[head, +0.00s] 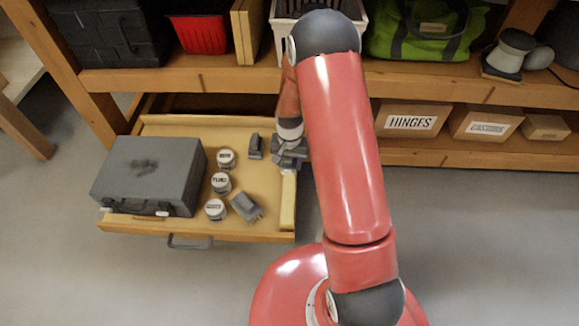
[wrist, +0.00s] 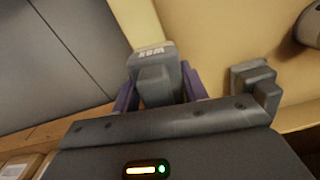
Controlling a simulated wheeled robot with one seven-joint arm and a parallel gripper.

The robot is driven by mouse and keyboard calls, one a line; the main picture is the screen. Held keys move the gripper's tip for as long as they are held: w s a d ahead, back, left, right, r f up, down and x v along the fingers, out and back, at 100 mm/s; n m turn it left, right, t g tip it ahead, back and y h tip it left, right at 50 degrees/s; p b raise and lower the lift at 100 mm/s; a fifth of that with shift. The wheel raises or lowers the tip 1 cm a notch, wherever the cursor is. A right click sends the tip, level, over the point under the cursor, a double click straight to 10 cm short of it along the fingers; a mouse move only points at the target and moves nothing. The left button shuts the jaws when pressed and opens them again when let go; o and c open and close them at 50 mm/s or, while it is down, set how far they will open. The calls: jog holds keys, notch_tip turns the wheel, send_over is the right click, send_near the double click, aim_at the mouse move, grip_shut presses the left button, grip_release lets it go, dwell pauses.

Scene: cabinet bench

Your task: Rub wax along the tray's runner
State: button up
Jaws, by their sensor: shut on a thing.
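My gripper (head: 290,150) is at the tray's right side, toward its back, partly covered by my arm in the head view. In the wrist view, its two purple fingers are shut on a grey block marked WAX (wrist: 152,52). The tray (head: 180,228) is a pulled-out wooden drawer. Its runner (head: 288,204) is a pale strip along the right side, which also shows in the wrist view (wrist: 136,18) just beyond the wax. The wax is over or at the runner. I cannot tell whether they touch.
The tray holds a grey case (head: 150,172), several white-lidded jars (head: 221,183), a grey brush-like block (head: 245,207) and a small dark grey block (head: 255,146) near my gripper. Cardboard boxes (head: 411,118) stand on the lower shelf at right. The floor right of the tray is clear.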

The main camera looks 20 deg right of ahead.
jog(key=shift+w+d+f+b, duration=0.1)
jog(key=shift+w+d+b, duration=0.2)
jog(key=shift+w, duration=0.75)
jog(key=shift+w+d+b, duration=0.1)
jog(key=shift+w+d, duration=0.25)
jog(key=shift+w, duration=0.7)
jog(key=shift+w+d+f+b, duration=0.15)
jog(key=shift+w+d, duration=0.2)
jog(key=shift+w, duration=0.7)
jog(key=shift+w+d+r, duration=0.1)
jog(key=shift+w+r, duration=0.1)
jog(key=shift+w, duration=0.1)
jog(key=shift+s, duration=0.1)
